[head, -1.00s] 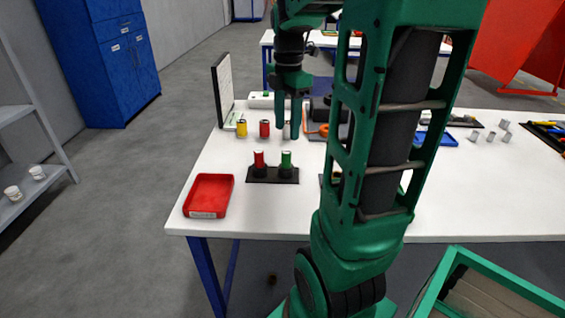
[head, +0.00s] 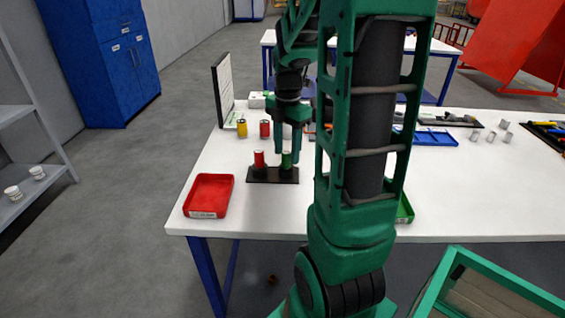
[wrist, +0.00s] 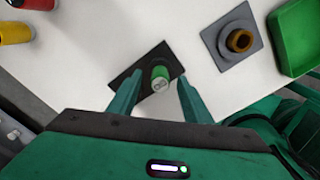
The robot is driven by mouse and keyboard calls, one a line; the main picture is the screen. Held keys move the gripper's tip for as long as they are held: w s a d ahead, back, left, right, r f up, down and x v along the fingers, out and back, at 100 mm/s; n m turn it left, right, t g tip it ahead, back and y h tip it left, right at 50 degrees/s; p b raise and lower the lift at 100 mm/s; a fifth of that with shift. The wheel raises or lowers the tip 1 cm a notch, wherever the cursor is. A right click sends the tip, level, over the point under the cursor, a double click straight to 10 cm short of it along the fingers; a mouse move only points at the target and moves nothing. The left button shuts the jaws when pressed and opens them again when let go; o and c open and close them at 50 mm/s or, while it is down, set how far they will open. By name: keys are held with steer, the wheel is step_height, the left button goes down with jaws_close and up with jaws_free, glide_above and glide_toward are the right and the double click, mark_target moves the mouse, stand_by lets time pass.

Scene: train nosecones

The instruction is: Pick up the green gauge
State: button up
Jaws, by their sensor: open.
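The green gauge (head: 287,160) stands upright in a black holder (head: 258,179) on the white table. A red gauge (head: 259,160) stands beside it to the left in the head view. My gripper (head: 290,147) is open and points down just above and around the green gauge's top. In the wrist view the green gauge (wrist: 160,75) shows between my two spread fingertips (wrist: 160,82), with the black holder (wrist: 152,58) under it. I cannot tell whether a finger touches the gauge.
A red tray (head: 208,196) lies at the table's front left. Yellow (head: 241,129) and red (head: 265,129) cylinders stand behind the holder. The wrist view shows a grey plate with a brown ring (wrist: 238,40) and a green tray (wrist: 297,40) at right. A blue tray (head: 437,138) lies farther right.

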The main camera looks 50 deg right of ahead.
steer(key=shift+f, duration=0.85)
jaws_close()
